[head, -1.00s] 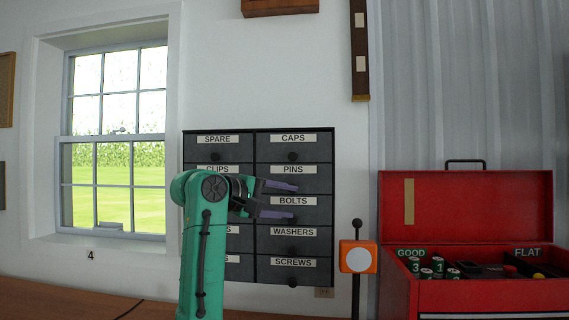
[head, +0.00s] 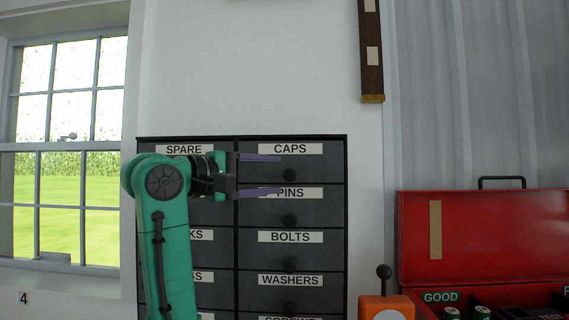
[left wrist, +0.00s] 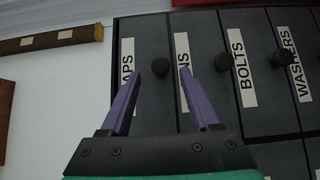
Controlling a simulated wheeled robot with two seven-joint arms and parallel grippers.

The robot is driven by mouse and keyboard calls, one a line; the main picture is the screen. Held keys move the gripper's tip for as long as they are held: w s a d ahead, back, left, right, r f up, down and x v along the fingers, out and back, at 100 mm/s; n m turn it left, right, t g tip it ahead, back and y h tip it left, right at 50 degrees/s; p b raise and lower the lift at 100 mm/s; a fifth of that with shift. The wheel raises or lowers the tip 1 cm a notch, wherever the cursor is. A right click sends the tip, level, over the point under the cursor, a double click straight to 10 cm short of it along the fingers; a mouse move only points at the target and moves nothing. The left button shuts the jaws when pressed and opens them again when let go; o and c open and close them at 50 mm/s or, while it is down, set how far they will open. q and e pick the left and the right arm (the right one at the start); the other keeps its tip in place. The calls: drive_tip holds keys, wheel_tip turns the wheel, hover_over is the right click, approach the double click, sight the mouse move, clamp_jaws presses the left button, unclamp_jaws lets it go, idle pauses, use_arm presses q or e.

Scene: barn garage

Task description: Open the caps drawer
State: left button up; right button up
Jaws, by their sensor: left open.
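The caps drawer (head: 325,172) is the top right drawer of a dark cabinet and looks shut. Its white CAPS label (head: 290,148) sits above a round black knob (head: 290,174). My left gripper (head: 281,174) is open and empty, with purple fingers, one level above the knob and one below. In the left wrist view the caps knob (left wrist: 160,67) shows between the fingertips (left wrist: 160,75) of the gripper, and I cannot tell if they reach around it. There the fingers partly hide the CAPS and PINS labels. My right gripper is not in view.
The pins drawer (head: 325,207) is directly below, with bolts and washers drawers under it. The spare drawer is at left, partly behind my arm. An open red toolbox (head: 480,240) and an orange box (head: 386,306) stand at right.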

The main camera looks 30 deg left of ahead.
sight(287, 175)
use_arm(q)
drive_tip(key=x, duration=0.2)
drive_tip(key=p+x, duration=0.1)
drive_tip(key=x, duration=0.1)
drive_tip(key=shift+w+a, duration=0.1)
drive_tip(key=shift+a, duration=0.25)
drive_tip(key=shift+w+d, duration=0.2)
drive_tip(key=shift+w, duration=0.1)
drive_tip(key=shift+s+d, duration=0.2)
drive_tip(key=shift+w+a, duration=0.1)
clamp_jaws()
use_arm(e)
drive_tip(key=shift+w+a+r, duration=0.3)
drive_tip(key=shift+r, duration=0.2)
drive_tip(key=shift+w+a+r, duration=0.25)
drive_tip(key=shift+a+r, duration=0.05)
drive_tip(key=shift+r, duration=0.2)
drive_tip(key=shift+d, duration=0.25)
